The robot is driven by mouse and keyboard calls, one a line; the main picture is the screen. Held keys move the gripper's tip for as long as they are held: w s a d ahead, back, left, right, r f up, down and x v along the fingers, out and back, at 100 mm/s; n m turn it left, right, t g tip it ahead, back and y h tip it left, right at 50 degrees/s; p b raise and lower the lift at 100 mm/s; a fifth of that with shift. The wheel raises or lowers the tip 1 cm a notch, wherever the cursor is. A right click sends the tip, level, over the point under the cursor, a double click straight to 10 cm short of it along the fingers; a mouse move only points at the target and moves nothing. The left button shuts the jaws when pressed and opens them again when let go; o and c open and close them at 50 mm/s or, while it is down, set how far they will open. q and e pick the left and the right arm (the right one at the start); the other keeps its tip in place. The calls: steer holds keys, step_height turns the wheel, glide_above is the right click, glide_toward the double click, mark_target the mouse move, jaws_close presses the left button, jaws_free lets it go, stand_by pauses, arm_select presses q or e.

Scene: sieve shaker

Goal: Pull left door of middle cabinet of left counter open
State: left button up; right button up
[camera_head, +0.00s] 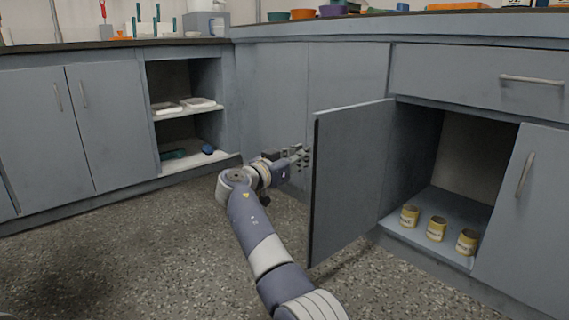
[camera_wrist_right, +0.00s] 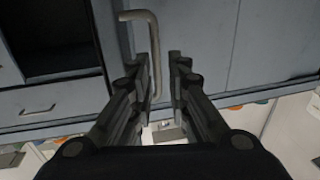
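The left door (camera_head: 345,180) of the cabinet stands swung out wide. The opening beside it shows its dark inside. My right gripper (camera_head: 303,157) is at the outer side of this door, whose handle is hidden in the head view. In the right wrist view my right gripper (camera_wrist_right: 161,58) has its two fingers apart. The bar handle (camera_wrist_right: 156,45) runs between them, nearer the left finger, with a gap to the right finger. I cannot tell whether it touches a finger. My left gripper is not in view.
Three yellow cans (camera_head: 437,229) stand on the cabinet floor. The right door (camera_head: 530,210) is shut, with a drawer (camera_head: 470,75) above the opening. At the left is an open shelf (camera_head: 185,116). The speckled floor (camera_head: 150,265) is clear.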

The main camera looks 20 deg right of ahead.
steer(key=v, duration=0.6)
steer(key=shift+a, duration=0.45)
